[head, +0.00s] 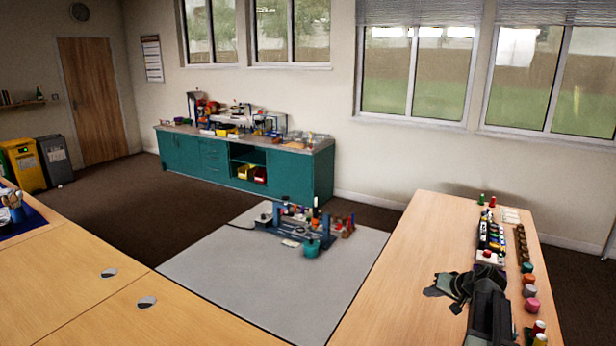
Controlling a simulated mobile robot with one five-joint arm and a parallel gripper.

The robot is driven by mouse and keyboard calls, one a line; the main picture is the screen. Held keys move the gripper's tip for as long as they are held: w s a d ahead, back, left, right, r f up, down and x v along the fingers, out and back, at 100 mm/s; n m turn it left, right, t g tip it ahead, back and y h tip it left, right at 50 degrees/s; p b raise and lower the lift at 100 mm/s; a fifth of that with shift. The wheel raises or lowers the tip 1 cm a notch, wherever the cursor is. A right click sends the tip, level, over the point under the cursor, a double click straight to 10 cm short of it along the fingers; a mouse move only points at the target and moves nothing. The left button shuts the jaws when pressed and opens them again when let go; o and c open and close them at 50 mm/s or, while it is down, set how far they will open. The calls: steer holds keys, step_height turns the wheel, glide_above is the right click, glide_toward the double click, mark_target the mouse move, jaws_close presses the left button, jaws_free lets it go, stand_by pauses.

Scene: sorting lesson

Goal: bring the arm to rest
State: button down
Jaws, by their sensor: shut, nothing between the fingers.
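My arm, dark and jointed, shows at the lower right over the light wooden table (405,250). My gripper (434,291) is at its left end, dark against the bare wood. It is shut and holds nothing. It is small in this view, and its height above the table top is hard to tell.
A row of coloured pieces (530,290) runs along the table right of my arm, with small items (490,235) beyond it. A grey table top (220,285) carries blue equipment (300,225). A teal cabinet (210,160) stands at the back. The wood left of my gripper is clear.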

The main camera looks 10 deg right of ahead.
steer(key=w+a+n+g+y+p, duration=0.1)
steer(key=a+n+g+y+p, duration=0.25)
steer(key=a, duration=2.65)
steer(key=s+a+n+g+h+p, duration=0.1)
steer(key=s+a+n+g+h, duration=0.3)
steer(key=a, duration=0.6)
steer(key=s+d+f+m+g+h, duration=0.1)
steer(key=s+d, duration=0.2)
steer(key=s, duration=0.6)
steer(key=shift+s+d+f+h, duration=0.15)
steer(key=shift+s+f+h, duration=0.15)
steer(key=shift+s+h, duration=0.05)
steer(key=shift+m, duration=0.25)
